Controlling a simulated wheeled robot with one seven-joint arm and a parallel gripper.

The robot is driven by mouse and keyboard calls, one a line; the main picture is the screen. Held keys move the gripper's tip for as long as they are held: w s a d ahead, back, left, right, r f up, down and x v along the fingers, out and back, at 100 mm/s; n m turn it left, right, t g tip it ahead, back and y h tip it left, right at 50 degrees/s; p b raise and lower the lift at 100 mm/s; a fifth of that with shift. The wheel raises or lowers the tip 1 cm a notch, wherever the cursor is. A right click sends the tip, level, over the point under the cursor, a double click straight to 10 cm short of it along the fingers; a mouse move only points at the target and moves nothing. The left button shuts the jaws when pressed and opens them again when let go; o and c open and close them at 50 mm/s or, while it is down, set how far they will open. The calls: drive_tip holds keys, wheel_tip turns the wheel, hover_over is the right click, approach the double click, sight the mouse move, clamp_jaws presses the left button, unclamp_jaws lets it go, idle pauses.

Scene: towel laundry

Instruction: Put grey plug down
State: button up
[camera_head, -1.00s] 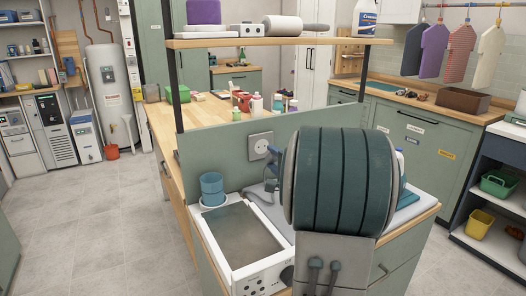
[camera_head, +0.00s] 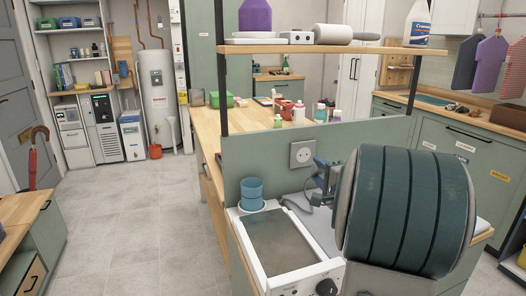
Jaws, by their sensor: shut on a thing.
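My gripper (camera_head: 319,184) shows small and partly hidden behind my large teal arm link, just in front of the green panel and below the wall socket (camera_head: 303,154). It is shut on the grey plug (camera_head: 311,198), which is mostly hidden by the fingers. The plug is apart from the socket, held low above the counter behind the white appliance (camera_head: 258,262). I cannot tell whether it touches the counter.
A blue-teal cup (camera_head: 251,188) stands at the appliance's back left corner. Grey floor (camera_head: 120,215) is open to the left.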

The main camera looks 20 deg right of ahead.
wheel_tip(320, 180, up, 11)
drive_tip(key=p, duration=1.1)
drive_tip(key=shift+r, duration=0.1)
drive_tip(key=o, duration=1.4)
drive_tip(key=shift+c, duration=0.2)
drive_tip(key=s+b, duration=0.3)
drive_tip(key=s, duration=1)
drive_tip(key=shift+s+a, duration=0.35)
drive_tip(key=shift+a, duration=0.1)
